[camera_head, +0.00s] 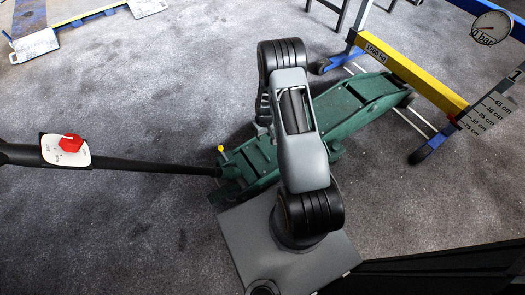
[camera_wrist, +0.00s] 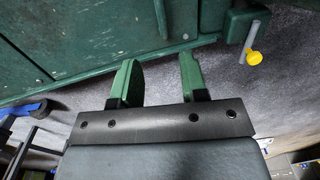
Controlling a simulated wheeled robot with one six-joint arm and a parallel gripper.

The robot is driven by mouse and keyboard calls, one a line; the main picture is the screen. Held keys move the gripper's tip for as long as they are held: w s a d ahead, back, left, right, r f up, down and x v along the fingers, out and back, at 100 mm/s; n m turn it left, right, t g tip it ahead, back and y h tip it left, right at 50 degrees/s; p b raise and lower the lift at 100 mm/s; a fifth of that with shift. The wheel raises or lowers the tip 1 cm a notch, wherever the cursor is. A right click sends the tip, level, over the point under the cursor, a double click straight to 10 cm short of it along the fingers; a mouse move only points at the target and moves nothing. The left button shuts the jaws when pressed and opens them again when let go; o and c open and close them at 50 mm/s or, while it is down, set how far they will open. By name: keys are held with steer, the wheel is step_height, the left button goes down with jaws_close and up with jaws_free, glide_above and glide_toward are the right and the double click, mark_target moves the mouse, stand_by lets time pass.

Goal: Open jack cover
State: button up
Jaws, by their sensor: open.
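The green trolley jack (camera_head: 352,108) stands on the grey floor, partly hidden behind my arm in the head view. Its green side fills the top left of the wrist view (camera_wrist: 75,35). I cannot tell for sure which panel is its cover. A yellow knob (camera_head: 220,148) sticks up near the handle end; in the wrist view a yellow tip (camera_wrist: 255,57) on a grey pin shows at the right. My gripper (camera_wrist: 157,72) is open and empty, its two green fingers apart and pointing towards the jack's edge. My arm hides the gripper in the head view.
A long black handle (camera_head: 150,165) reaches left from the jack, with a red knob (camera_head: 70,143) on a white dial plate. A yellow beam (camera_head: 415,78) on a blue-footed frame stands at the right.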

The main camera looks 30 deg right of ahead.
mark_target(262, 150)
steer(key=f+b, duration=0.1)
steer(key=f, duration=0.3)
steer(key=f+b, duration=0.1)
steer(key=f, duration=0.3)
steer(key=f+b, duration=0.1)
steer(key=f, duration=0.3)
steer(key=shift+a+f+b, duration=0.1)
steer(key=shift+a+b, duration=0.15)
steer(key=shift+b, duration=0.1)
jaws_close()
